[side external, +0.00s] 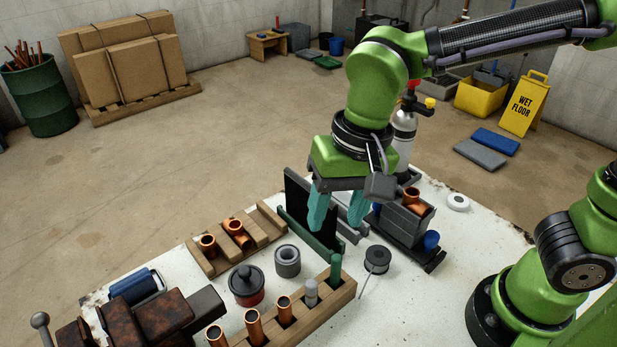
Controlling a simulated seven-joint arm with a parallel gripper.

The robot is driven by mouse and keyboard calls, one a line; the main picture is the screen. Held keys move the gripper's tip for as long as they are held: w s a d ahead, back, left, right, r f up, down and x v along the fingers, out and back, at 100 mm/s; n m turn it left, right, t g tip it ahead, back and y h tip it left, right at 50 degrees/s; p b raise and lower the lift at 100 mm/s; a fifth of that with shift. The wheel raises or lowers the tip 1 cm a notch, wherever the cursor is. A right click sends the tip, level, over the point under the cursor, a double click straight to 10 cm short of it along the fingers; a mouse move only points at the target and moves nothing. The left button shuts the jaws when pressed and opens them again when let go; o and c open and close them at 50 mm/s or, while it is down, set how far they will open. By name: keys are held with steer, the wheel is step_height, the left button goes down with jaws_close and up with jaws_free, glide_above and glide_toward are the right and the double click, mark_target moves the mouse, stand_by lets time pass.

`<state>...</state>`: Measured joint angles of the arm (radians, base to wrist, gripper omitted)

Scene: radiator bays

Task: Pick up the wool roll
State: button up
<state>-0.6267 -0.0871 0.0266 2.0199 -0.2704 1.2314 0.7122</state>
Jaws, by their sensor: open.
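A thick grey roll with a hole through its middle, which looks like the wool roll (287,261), stands on the white worktop (205,292). It sits just in front of a dark upright panel with a green base. My gripper (338,216) is open, with its two teal fingers pointing down. It is above the upright panel area, up and to the right of the grey roll, and apart from it. What lies directly between the fingers is partly hidden.
A wooden block with copper pipes (254,327) lies in front. A dark lidded pot (246,285) is left of the roll, a spool (377,260) right. A wooden rack with copper fittings (262,225) is behind left. A grey bin (404,222) and gas bottle (404,135) stand right.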

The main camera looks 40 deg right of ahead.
mark_target(311, 283)
steer(key=a+f+m, duration=0.1)
steer(key=f+m, duration=0.1)
steer(key=f, duration=0.1)
steer(key=a+f+m+h, duration=0.1)
steer(key=f+m, duration=0.2)
steer(key=f, duration=0.1)
steer(key=a+f+m+g, duration=0.1)
steer(key=a+f+m, duration=0.1)
steer(key=f, duration=0.1)
steer(key=shift+f+m+h, duration=0.25)
steer(key=shift+m+h, duration=0.05)
steer(key=shift+m, duration=0.1)
steer(key=f, duration=0.5)
steer(key=shift+w+d+f, duration=0.15)
steer(key=shift+w+f, duration=0.15)
steer(key=shift+w, duration=0.1)
jaws_close()
